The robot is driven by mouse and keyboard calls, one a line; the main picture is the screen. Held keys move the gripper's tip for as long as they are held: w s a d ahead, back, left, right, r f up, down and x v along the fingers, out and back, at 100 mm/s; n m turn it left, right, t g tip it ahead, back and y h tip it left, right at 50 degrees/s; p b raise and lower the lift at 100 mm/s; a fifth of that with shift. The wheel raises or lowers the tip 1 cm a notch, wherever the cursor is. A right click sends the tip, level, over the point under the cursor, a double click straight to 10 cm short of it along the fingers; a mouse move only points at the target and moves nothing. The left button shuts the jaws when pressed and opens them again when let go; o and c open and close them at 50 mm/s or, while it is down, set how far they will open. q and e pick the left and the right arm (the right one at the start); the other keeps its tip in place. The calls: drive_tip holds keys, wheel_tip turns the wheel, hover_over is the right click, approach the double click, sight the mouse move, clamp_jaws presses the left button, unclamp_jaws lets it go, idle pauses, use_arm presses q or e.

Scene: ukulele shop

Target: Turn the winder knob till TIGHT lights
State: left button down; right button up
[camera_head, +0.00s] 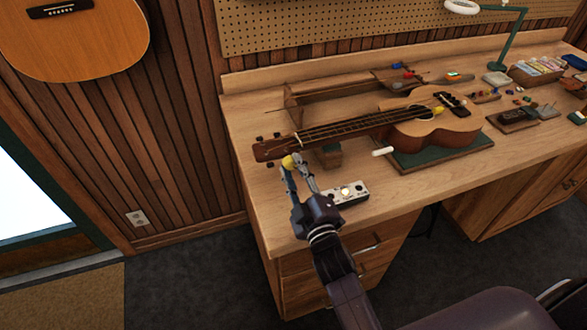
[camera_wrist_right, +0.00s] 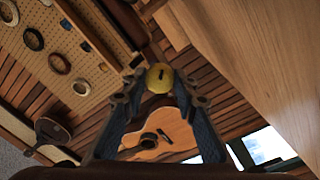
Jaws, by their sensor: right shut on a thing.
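The ukulele (camera_head: 430,130) lies on its back on the bench, its neck pointing left and its headstock (camera_head: 268,150) near the bench's left end. The yellow winder knob (camera_head: 288,162) is at the headstock's near edge. My right gripper (camera_head: 293,164) is shut on it. In the right wrist view the knob (camera_wrist_right: 160,77) sits between my two fingertips, with a dark slot on its face. A small pale box (camera_head: 347,193) with lamps and labels lies right of my gripper. A pale lamp shows near its middle; I cannot read the labels. My left gripper is not in view.
A green mat (camera_head: 425,160) is under the ukulele body, and a small block (camera_head: 328,155) is under its neck. A white-handled tool (camera_head: 383,151) lies close by. Tools and small parts crowd the bench's right side. The front strip of the bench (camera_head: 430,182) is clear.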

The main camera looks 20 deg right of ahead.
drive_tip(key=shift+f, duration=0.1)
drive_tip(key=o, duration=0.9)
drive_tip(key=shift+s, duration=0.1)
drive_tip(key=s, duration=0.7)
drive_tip(key=shift+s+d+f, duration=0.1)
drive_tip(key=shift+s+f, duration=0.05)
